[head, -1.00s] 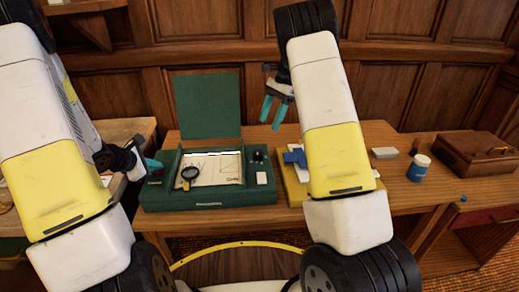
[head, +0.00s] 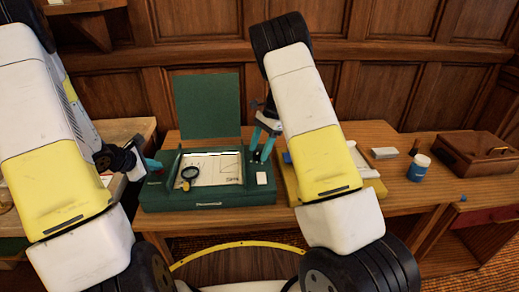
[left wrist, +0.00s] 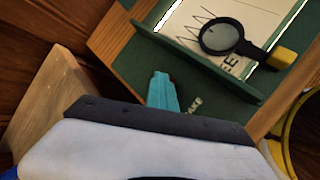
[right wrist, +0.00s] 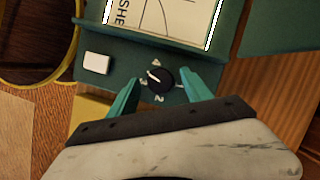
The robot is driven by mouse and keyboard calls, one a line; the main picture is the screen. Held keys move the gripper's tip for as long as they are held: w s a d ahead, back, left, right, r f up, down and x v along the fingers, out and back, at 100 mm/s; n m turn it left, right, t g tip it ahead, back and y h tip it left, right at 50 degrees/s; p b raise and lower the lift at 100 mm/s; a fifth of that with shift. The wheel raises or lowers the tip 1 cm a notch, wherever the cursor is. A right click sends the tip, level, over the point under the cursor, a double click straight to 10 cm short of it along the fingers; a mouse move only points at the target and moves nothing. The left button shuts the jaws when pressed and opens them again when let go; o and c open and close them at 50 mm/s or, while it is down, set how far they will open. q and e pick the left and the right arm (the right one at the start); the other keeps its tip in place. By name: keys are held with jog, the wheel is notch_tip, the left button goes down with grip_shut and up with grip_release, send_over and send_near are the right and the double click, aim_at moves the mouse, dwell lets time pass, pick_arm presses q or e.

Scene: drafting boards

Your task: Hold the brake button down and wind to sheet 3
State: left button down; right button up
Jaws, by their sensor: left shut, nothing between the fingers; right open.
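The green box (head: 205,200) stands on the desk with its lid up and a paper sheet (head: 212,168) in its window. In the right wrist view the sheet shows "SHE"; its number is not visible. My left gripper (head: 156,166) is shut and empty, its tips down at the box's left panel. In the left wrist view the fingers (left wrist: 163,90) are beside lettering ending "AKE" (left wrist: 192,104); the brake button is hidden. My right gripper (right wrist: 166,88) is open, its fingers either side of the black knob (right wrist: 160,78). The knob's white pointer faces up-left there.
A magnifier (head: 188,173) lies over the sheet's left part. A white square block (right wrist: 96,62) is on the box's right front corner. A yellow board (head: 375,187) is partly behind my right arm. A blue jar (head: 418,168) and brown case (head: 480,152) stand further right.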

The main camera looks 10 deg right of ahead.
grip_shut()
jog(key=shift+n, duration=0.3)
jog(key=n+g, duration=0.1)
jog(key=n, duration=0.1)
jog(key=shift+w+n, duration=0.1)
jog(key=shift+n, duration=0.2)
jog(key=shift+a+n+g+h, duration=0.1)
jog(key=shift+n+g+h, duration=0.25)
jog(key=shift+n, duration=0.6)
jog(key=shift+a+n+g+h, duration=0.15)
jog(key=shift+n+h, duration=0.4)
jog(key=shift+n, duration=0.4)
jog(key=shift+d, duration=0.1)
